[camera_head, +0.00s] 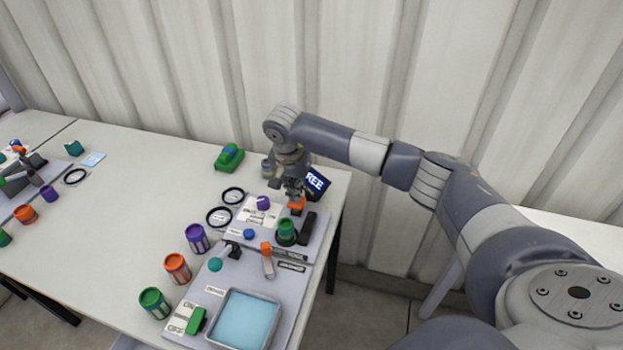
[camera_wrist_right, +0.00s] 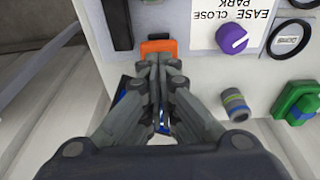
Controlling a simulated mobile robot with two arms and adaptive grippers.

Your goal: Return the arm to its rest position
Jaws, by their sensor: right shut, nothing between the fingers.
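My right arm reaches from the right edge over to the back right of the table in the head view. My right gripper (camera_head: 293,190) points down at the back edge of a grey panel (camera_head: 244,234). It also shows in the right wrist view (camera_wrist_right: 160,62), fingers shut together with nothing between them. The fingertips are right at an orange piece (camera_wrist_right: 158,46) on the panel, seen in the head view (camera_head: 297,204) just below the gripper; I cannot tell whether they touch it. My left gripper is not in view.
A dark "FREE" screen (camera_head: 317,183) stands close beside the gripper. A green object (camera_head: 229,157) lies at the back. The table's middle left is clear; a corrugated wall stands behind.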

